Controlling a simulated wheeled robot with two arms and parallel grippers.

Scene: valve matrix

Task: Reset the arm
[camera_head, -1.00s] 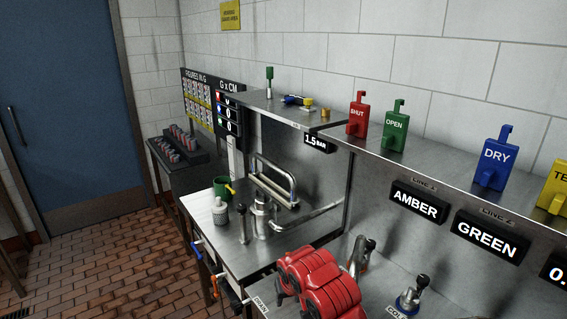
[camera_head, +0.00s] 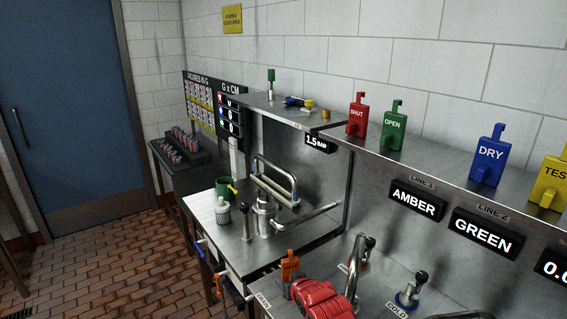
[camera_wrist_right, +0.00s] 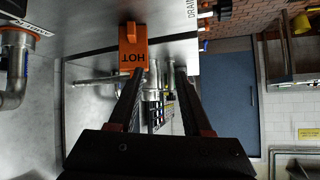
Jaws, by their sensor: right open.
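My right gripper (camera_wrist_right: 158,78) is open, with nothing between its fingers in the right wrist view. In the head view the red part of my right arm (camera_head: 325,300) is low at the bottom centre, over the counter's front. An orange HOT tag (camera_head: 290,265) stands just behind it. My left gripper is not in view.
A steel counter (camera_head: 230,250) carries pipes, a green mug (camera_head: 223,187) and a grey bottle (camera_head: 222,214). The shelf above holds red SHUT (camera_head: 357,121), green OPEN (camera_head: 393,127), blue DRY (camera_head: 489,158) and yellow TEST (camera_head: 552,180) tags. Open floor lies at left.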

